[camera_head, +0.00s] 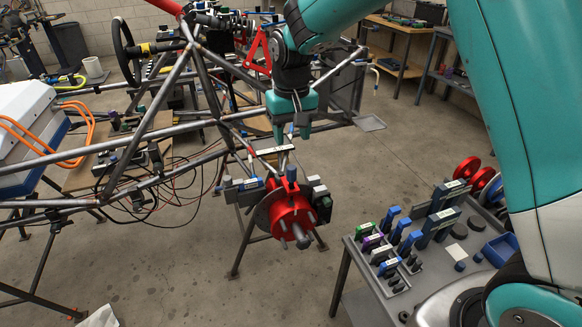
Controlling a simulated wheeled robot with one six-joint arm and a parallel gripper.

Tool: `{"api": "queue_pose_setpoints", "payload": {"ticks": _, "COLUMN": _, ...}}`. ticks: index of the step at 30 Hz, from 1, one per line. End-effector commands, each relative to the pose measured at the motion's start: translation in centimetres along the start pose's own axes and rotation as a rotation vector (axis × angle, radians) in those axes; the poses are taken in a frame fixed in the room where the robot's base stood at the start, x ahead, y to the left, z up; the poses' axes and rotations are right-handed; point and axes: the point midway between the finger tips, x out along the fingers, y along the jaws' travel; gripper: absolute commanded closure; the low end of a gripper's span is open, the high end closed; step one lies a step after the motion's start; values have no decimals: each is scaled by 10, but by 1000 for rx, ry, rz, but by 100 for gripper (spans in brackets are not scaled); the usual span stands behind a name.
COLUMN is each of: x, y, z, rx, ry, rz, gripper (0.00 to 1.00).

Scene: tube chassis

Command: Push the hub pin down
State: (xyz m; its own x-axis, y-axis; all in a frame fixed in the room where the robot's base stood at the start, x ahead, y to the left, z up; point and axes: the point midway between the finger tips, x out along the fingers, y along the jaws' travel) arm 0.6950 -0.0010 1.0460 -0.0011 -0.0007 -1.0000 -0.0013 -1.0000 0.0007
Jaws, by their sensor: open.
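The red wheel hub (289,208) hangs at the end of the tube chassis, with studs and a grey spindle on its front face. A short blue pin (291,174) stands upright at the top of the hub; it may be the hub pin. A gap with a pale labelled bar (275,150) shows between the fingertips and the blue pin. I cannot tell how deep the pin sits.
Tubes of the chassis (190,80) run left and behind my gripper. Dark labelled blocks flank the hub, one on the left (243,190). A grey cart (385,262) with blue-handled tools stands at the right. Bare floor lies between the hub and the cart.

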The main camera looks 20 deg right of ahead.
Motion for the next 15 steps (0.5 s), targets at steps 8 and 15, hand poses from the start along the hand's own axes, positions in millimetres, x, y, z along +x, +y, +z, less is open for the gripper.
{"api": "queue_pose_setpoints", "payload": {"ticks": 8, "x": 62, "y": 0, "z": 1, "rx": -1, "ry": -4, "rz": 0, "gripper": 50}}
{"api": "queue_pose_setpoints", "payload": {"ticks": 15, "x": 95, "y": 0, "z": 0, "rx": -1, "ry": -1, "rz": 0, "gripper": 50}}
